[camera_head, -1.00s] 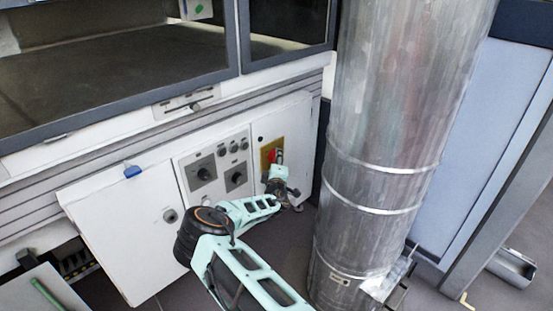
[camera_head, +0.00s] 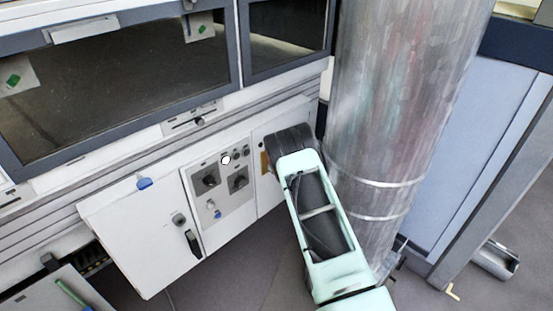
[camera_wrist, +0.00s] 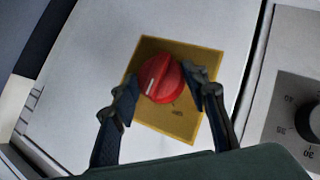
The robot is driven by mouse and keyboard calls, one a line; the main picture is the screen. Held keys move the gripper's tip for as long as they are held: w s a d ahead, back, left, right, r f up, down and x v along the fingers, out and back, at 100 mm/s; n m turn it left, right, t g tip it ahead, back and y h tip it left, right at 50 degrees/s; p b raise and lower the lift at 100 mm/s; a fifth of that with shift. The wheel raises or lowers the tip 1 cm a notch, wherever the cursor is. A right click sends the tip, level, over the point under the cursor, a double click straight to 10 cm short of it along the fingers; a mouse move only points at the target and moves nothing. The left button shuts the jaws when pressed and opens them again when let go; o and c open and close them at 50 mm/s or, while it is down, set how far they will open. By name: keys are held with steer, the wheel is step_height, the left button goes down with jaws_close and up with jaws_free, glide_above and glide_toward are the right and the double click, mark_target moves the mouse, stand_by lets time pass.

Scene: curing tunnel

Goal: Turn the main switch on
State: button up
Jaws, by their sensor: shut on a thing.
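The main switch, a red round knob (camera_wrist: 160,78) with a white pointer line, sits on a yellow plate (camera_wrist: 180,122) in the wrist view. My gripper (camera_wrist: 162,80) has a dark finger on either side of the knob and is shut on it. The pointer line is tilted in the wrist picture. In the head view, my arm hides the knob and my gripper; only a sliver of the yellow plate (camera_head: 264,163) shows beside the arm.
The control panel (camera_head: 222,180) left of the switch carries dark dials and small buttons, one bright white (camera_head: 226,160). A black handle (camera_head: 193,243) is on the cabinet door. A large metal duct (camera_head: 400,110) stands close to the right of my arm.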

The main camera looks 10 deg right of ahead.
steer(key=shift+w+d+r+m+g+y+p, duration=0.1)
steer(key=shift+m+g+y+p, duration=0.3)
steer(key=shift+p, duration=0.3)
steer(key=shift+w+d+r+m+g+y+p, duration=0.1)
steer(key=shift+m+g+y+p, duration=0.25)
steer(key=shift+p, duration=0.35)
steer(key=shift+s, duration=0.1)
steer(key=o, duration=1.2)
steer(key=shift+c, duration=0.2)
steer(key=shift+f, duration=0.1)
steer(key=shift+s, duration=0.1)
steer(key=v, duration=0.7)
steer(key=shift+r, duration=0.25)
steer(key=shift+d, duration=0.1)
